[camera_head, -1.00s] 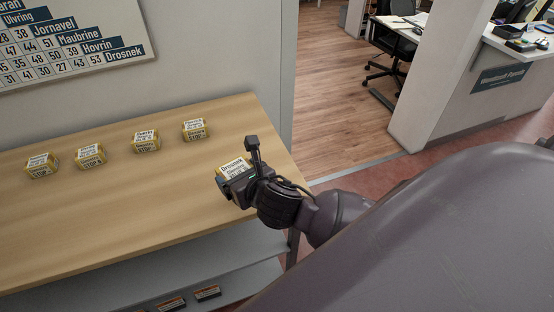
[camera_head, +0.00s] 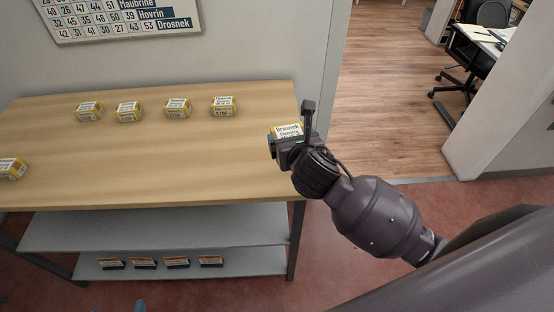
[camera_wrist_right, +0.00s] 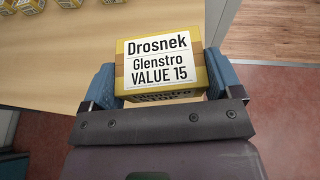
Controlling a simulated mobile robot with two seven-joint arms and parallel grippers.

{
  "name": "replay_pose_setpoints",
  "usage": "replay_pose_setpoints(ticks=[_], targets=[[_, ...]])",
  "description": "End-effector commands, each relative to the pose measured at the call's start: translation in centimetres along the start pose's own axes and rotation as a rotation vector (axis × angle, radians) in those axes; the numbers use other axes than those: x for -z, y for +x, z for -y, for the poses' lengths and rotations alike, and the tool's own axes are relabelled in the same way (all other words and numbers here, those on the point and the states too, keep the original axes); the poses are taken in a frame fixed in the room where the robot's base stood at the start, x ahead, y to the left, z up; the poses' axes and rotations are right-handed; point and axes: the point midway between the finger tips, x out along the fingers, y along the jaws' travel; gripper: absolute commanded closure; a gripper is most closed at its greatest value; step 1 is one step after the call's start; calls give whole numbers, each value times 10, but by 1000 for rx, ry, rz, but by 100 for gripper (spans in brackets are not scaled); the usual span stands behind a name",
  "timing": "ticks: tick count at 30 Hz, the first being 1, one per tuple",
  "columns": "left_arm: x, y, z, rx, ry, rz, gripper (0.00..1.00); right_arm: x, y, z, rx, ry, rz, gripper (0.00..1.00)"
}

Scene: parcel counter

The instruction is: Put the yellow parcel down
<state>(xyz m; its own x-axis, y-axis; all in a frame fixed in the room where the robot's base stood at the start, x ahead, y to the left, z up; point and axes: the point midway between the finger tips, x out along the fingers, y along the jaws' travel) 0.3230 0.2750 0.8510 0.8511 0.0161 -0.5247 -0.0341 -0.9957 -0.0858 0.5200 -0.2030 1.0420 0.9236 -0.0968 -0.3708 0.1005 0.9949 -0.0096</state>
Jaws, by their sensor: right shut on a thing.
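My right gripper (camera_head: 287,144) is shut on a yellow parcel (camera_head: 287,131) at the right end of the wooden table (camera_head: 200,165). In the right wrist view the parcel (camera_wrist_right: 160,62) sits between the two blue fingers (camera_wrist_right: 158,84), and its white label reads "Drosnek, Glenstro, VALUE 15". Whether the parcel touches the table top is hard to tell.
Several similar yellow parcels stand in a row along the back, one of them the rightmost (camera_head: 223,106). Another parcel (camera_head: 11,168) lies at the left edge. Orange-and-black items (camera_head: 177,262) are on the lower shelf (camera_head: 240,254). The table's middle is clear.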

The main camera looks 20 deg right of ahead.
Motion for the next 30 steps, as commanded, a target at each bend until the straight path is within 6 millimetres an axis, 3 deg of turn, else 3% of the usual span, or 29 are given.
replay_pose_setpoints(ticks=[1,6,10,14,17,30], targets=[[1,-1,0,0,0,1,0,-20,8,-7,23,15,9,43],[3,-3,1,0,0,2,0,-64,25,-23,102,48,3,43],[3,-3,1,1,0,4,0,-86,31,-32,139,68,-5,43],[2,-3,1,1,0,6,0,-94,34,-37,158,77,-13,43],[0,-3,1,2,0,7,0,-85,39,-38,164,78,-17,43],[-6,2,0,2,0,3,0,3,73,-38,163,77,-18,43]])
